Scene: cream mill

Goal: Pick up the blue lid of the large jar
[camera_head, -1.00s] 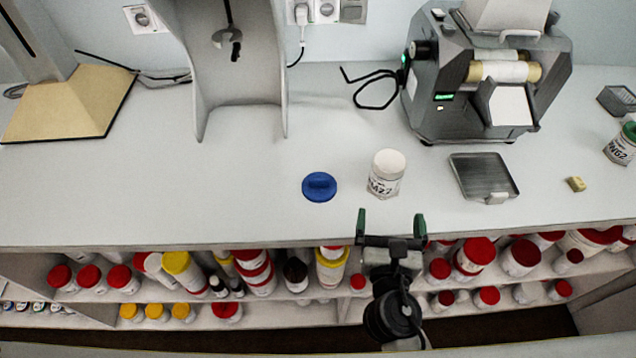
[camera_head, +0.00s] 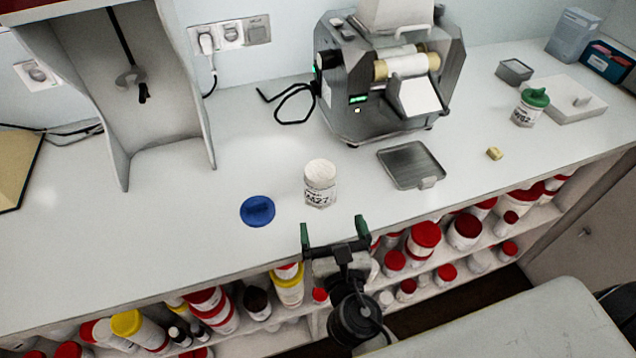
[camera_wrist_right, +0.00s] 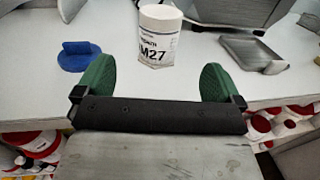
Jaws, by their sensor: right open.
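The blue lid (camera_head: 257,211) lies flat on the white bench top, with a raised grip on its upper side. It also shows in the right wrist view (camera_wrist_right: 78,56), left of the gripper. A white jar (camera_head: 320,184) marked M27 stands upright just right of the lid, apart from it. My right gripper (camera_head: 333,231) is open and empty at the bench's front edge, to the right of and nearer than the lid. Its green fingers (camera_wrist_right: 157,82) are spread in the wrist view, with the jar beyond them. My left gripper is not in view.
A grey mill (camera_head: 385,85) stands behind, with a metal tray (camera_head: 410,165) in front of it. Shelves below hold several red-lidded jars. The bench left of the lid is clear.

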